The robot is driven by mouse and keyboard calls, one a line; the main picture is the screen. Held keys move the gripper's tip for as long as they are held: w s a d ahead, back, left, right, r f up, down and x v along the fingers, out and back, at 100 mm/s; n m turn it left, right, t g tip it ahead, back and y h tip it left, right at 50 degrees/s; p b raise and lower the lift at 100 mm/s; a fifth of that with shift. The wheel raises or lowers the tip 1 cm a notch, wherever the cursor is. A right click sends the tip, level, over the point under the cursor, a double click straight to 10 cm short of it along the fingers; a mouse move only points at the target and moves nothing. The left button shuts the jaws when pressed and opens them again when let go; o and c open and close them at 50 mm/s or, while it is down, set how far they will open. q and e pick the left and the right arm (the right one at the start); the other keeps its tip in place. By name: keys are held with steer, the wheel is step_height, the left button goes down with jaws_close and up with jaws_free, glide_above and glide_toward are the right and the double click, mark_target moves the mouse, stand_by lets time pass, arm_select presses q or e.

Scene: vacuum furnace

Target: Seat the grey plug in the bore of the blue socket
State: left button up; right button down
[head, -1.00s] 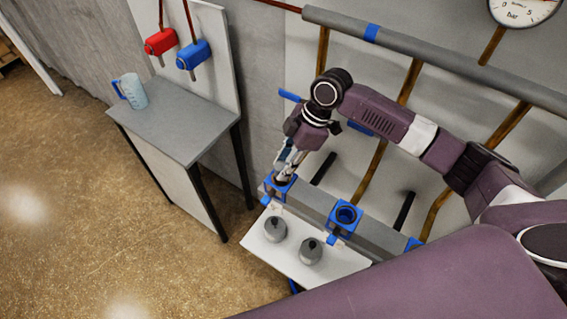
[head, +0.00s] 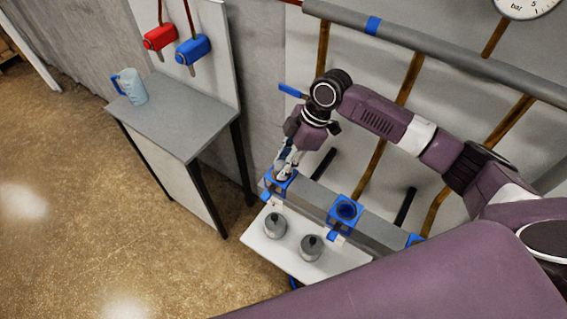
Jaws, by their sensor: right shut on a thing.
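My right gripper (head: 283,174) points down at the leftmost blue socket (head: 267,188) on the grey rail. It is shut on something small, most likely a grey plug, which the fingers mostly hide. I cannot tell how deep it sits in the bore. A second blue socket (head: 345,213) to the right shows an open dark bore. Two grey plugs with knobs, one on the left (head: 275,226) and one on the right (head: 311,248), stand upright on the white shelf below the rail. My left gripper is not in view.
Part of another blue fitting (head: 415,241) shows at the rail's right end. Brown pipes (head: 371,172) and dark bars rise behind the rail. A grey table (head: 178,120) with a light blue jug (head: 132,88) stands to the left. Open floor lies in front.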

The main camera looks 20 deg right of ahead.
steer(key=shift+f, duration=0.15)
steer(key=c, duration=1.5)
jaws_free()
steer(key=v, duration=1.2)
steer(key=shift+a, duration=0.1)
